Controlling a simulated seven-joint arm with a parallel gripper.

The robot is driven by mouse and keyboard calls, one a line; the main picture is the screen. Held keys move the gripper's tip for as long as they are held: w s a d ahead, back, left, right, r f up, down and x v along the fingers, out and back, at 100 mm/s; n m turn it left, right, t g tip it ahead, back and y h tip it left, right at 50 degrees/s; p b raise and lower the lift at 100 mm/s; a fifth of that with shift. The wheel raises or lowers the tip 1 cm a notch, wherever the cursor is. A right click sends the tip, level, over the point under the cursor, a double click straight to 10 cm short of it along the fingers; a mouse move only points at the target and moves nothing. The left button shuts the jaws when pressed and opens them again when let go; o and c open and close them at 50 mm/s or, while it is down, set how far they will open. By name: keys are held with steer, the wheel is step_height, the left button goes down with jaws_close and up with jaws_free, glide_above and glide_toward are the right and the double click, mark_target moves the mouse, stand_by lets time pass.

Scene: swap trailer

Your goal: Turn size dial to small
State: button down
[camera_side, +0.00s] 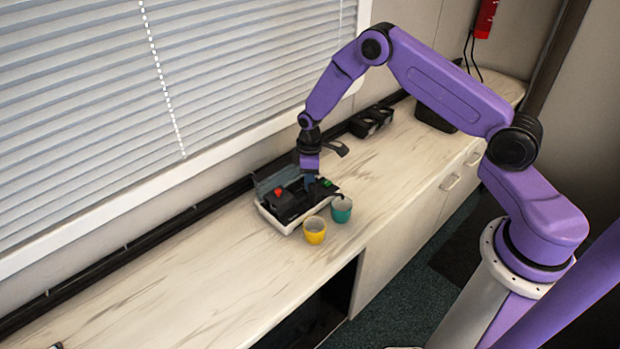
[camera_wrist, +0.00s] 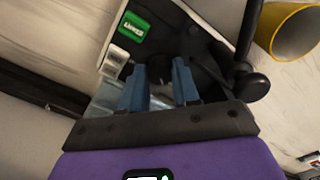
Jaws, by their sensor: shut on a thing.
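The machine (camera_side: 270,216) is a low white-edged box with a dark top on the counter. My gripper (camera_side: 311,184) points down onto its top. In the wrist view my gripper (camera_wrist: 160,82) has two blue fingers, shut on a small dark part between them that looks like the size dial (camera_wrist: 160,88). The dial is mostly hidden by the fingers, and its setting cannot be read. A green button (camera_wrist: 133,27) and a pale switch (camera_wrist: 117,58) sit beside it on the panel. A red button (camera_side: 278,191) shows in the side view.
A black lever with a round knob (camera_wrist: 255,87) stands close to my fingers. A yellow cup (camera_side: 315,231) and a teal cup (camera_side: 341,210) stand in front of the machine. A dark item (camera_side: 371,121) lies near the window.

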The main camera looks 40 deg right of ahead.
steer(key=shift+m, duration=0.3)
steer(key=m, duration=0.4)
steer(key=shift+m, duration=2.6)
steer(key=c, duration=1.1)
jaws_free()
